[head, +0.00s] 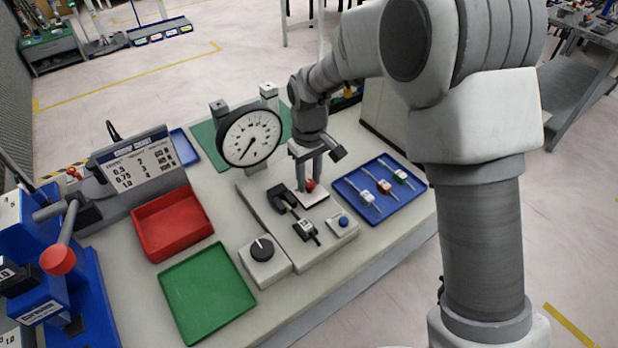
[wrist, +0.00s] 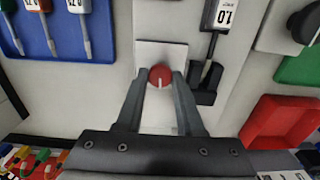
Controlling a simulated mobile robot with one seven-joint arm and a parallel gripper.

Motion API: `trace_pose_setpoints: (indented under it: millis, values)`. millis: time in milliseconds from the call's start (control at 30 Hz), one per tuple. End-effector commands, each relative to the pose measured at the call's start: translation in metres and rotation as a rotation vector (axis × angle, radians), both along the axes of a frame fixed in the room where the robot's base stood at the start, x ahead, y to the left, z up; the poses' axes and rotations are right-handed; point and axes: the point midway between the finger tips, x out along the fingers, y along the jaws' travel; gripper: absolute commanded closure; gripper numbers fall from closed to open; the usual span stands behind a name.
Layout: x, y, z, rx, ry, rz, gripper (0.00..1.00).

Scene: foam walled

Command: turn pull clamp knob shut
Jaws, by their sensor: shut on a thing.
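The red clamp knob (head: 310,185) sits on a small plate (head: 318,199) on the grey test fixture. In the wrist view the knob (wrist: 160,76) shows a white line pointing down the picture. My gripper (wrist: 160,84) is shut on the knob, with one finger at each side. It reaches down to the knob from above in the head view (head: 311,178). Beside the knob is a dark holder (wrist: 203,97) with a tool labelled 1.0 (wrist: 221,16) lying by it. The clamp's jaw parts cannot be made out clearly.
A round dial gauge (head: 252,138) stands behind the fixture. A blue tray (head: 350,199) with several labelled tools lies to the right. A black rotary knob box (head: 265,262), a blue button (head: 343,221), a red tray (head: 150,246) and a green tray (head: 207,296) are nearby.

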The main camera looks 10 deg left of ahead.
Motion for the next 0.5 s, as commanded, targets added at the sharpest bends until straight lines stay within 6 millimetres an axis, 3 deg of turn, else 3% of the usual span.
trace_pose_setpoints:
  millis: [500]
  values:
    - [0.0007, -0.0001, 0.0012, 0.001, -0.001, -0.489, 1.0]
